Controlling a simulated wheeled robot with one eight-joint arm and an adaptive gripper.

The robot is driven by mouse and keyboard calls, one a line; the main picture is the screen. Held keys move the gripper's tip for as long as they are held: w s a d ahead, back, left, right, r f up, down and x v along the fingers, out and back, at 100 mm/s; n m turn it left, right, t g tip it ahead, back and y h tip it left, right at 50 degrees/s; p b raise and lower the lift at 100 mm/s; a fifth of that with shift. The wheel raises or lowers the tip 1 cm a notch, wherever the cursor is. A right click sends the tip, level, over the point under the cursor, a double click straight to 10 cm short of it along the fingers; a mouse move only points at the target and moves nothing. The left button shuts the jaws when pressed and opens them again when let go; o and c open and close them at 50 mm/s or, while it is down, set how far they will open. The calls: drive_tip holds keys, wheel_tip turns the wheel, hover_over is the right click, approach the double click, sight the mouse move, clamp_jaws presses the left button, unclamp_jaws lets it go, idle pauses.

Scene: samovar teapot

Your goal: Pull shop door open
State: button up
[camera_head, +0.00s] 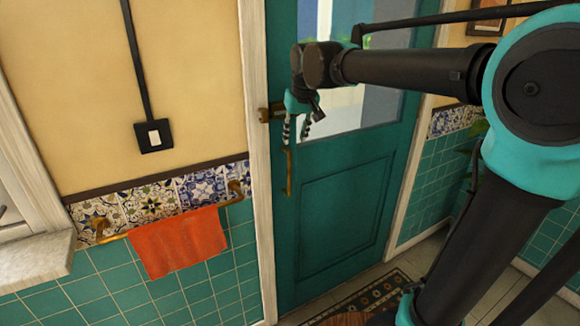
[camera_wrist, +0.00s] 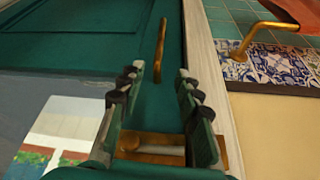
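The teal shop door (camera_head: 345,205), with a glass pane in its upper part, stands in a white frame and looks closed. A vertical brass pull handle (camera_head: 289,172) is on its left side. My gripper (camera_head: 295,135) is in front of the door's left edge, just above that handle. In the wrist view my gripper (camera_wrist: 158,72) is open, with two dark-padded fingers apart. The brass handle (camera_wrist: 160,50) shows in line with the gap, mostly beyond the fingertips; contact cannot be told. A brass latch plate (camera_wrist: 155,150) shows between the finger bases.
An orange towel (camera_head: 180,243) hangs on a brass rail left of the door, above teal tiles. A light switch (camera_head: 154,135) is on the yellow wall. A patterned mat (camera_head: 355,305) lies at the door's foot. A pale sill (camera_head: 35,258) juts out at the left.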

sight(290, 164)
drive_tip(key=x, duration=1.6)
drive_tip(key=shift+f, duration=0.1)
clamp_jaws()
